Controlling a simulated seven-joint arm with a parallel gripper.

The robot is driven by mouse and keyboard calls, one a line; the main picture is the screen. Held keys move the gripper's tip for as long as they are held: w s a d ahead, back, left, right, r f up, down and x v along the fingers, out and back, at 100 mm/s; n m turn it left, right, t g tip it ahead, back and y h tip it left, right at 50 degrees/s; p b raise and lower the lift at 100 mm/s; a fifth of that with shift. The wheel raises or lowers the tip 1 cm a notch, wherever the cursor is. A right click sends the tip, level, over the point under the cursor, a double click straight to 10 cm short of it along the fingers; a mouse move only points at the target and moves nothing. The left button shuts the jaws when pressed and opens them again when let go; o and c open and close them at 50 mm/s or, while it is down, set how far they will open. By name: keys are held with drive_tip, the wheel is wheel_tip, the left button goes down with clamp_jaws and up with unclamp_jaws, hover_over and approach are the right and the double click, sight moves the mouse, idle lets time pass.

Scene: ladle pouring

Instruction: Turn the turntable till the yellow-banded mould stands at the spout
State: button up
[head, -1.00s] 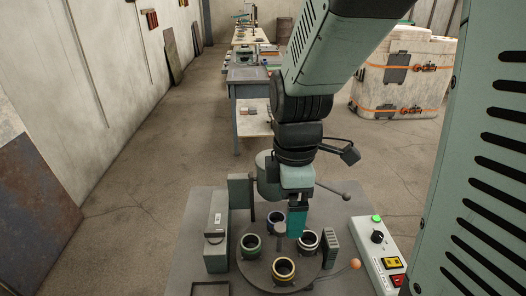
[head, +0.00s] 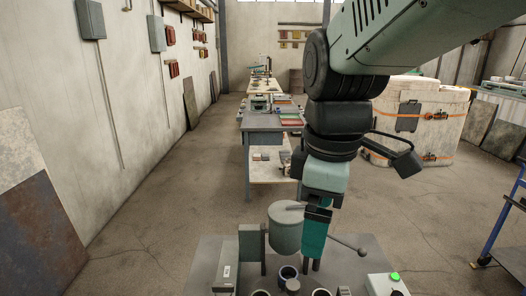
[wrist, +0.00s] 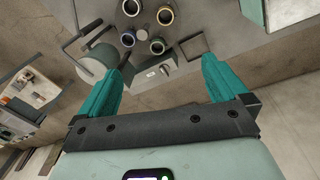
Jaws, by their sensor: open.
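The turntable (wrist: 145,27) carries several moulds around a central hub, and in the head view only its back part shows. The yellow-banded mould (wrist: 165,14) stands on the side away from the ladle. The blue-banded mould (wrist: 128,39) is nearest the ladle and also shows in the head view (head: 288,273). A green-banded mould (wrist: 157,46) and a pale-banded mould (wrist: 131,7) stand on either side. The grey ladle pot (head: 285,229) hangs behind the turntable; its spout is not clear. My gripper (head: 311,266) is open and empty, above the table beside the pot; its spread fingers show in the wrist view (wrist: 166,62).
A control box with a green button (head: 395,277) stands at the right. A grey upright block (head: 225,275) stands at the left. The ladle's lever (head: 348,245) sticks out to the right. A square frame (wrist: 195,47) lies on the table.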

drive_tip(key=s+d+r+m+t, duration=0.2)
drive_tip(key=s+m, duration=0.5)
drive_tip(key=m, duration=0.5)
drive_tip(key=shift+s+d+r+t, duration=0.15)
drive_tip(key=shift+s+r+t, duration=0.3)
drive_tip(key=shift+t, duration=0.45)
drive_tip(key=shift+s+r+m, duration=0.1)
drive_tip(key=shift+m, duration=0.5)
drive_tip(key=shift+c, duration=1.9)
drive_tip(key=w+f+n+g, duration=0.1)
drive_tip(key=w+f, duration=0.1)
drive_tip(key=w, duration=0.1)
drive_tip(key=w+f+n, duration=0.1)
drive_tip(key=w+f, duration=0.1)
drive_tip(key=w, duration=0.2)
drive_tip(key=w+a+f+n+g, duration=0.1)
drive_tip(key=w+f+n, duration=0.1)
drive_tip(key=w, duration=0.1)
drive_tip(key=shift+w+a+f+g, duration=0.1)
drive_tip(key=shift+w+f+g, duration=0.2)
drive_tip(key=shift+w, duration=0.1)
drive_tip(key=c, duration=0.3)
drive_tip(key=n+g, duration=0.3)
drive_tip(key=n, duration=0.1)
hover_over(293, 284)
wheel_tip(293, 284, down, 13)
wheel_tip(293, 284, down, 11)
drive_tip(key=shift+r, duration=0.1)
clamp_jaws()
